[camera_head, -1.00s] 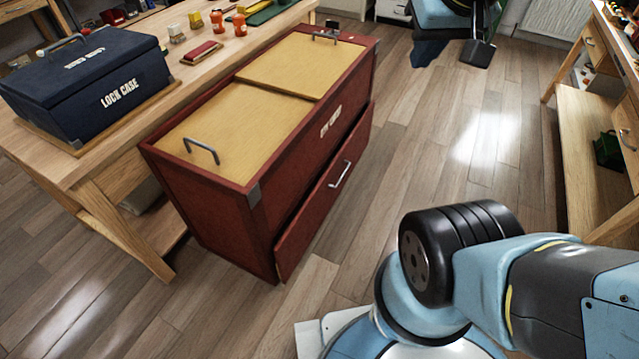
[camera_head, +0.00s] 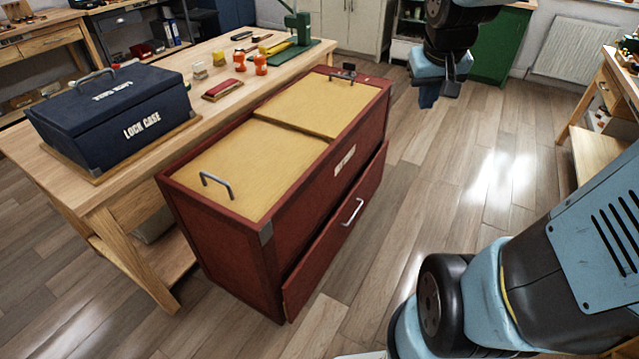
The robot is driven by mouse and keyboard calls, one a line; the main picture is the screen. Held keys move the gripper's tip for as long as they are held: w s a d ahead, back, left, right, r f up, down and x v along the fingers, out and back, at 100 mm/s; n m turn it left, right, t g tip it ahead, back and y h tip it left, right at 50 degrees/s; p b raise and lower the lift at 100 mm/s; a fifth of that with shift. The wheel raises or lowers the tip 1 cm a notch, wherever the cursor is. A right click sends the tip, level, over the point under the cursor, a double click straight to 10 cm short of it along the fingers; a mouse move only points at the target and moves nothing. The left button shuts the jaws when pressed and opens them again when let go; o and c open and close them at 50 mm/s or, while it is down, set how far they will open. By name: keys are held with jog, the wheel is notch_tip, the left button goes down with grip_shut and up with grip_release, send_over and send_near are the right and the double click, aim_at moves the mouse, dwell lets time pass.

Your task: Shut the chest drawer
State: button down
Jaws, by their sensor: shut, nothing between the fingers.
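The red chest (camera_head: 235,262) stands on the floor beside the workbench, with two tan panels on its top. Its wide red drawer (camera_head: 325,251) is low on the front and stands out a little from the chest body, slightly open. A grey bar handle (camera_head: 352,212) is on the drawer front. My gripper (camera_head: 430,97) hangs at the top of the view, beyond the chest's far right end. It is clear of the drawer and its handle, and looks shut and empty. Its fingertips are small and dark.
A wooden workbench (camera_head: 84,200) behind the chest carries a blue lock case (camera_head: 110,115), orange bottles (camera_head: 260,64) and a green press (camera_head: 298,24). Wooden floor (camera_head: 440,190) is clear in front of the drawer. Another bench (camera_head: 598,150) stands at right.

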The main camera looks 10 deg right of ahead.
jog(key=w+d+f+g, duration=0.1)
jog(key=w+d+f, duration=0.3)
jog(key=w+f, duration=0.85)
jog(key=m+t+y, duration=0.2)
jog(key=m+y, duration=0.5)
jog(key=y, duration=0.2)
send_near(324, 240)
notch_tip(324, 240, down, 4)
jog(key=a, duration=0.2)
jog(key=shift+w+a, duration=0.85)
jog(key=shift+w, duration=0.2)
jog(key=shift+w, duration=0.1)
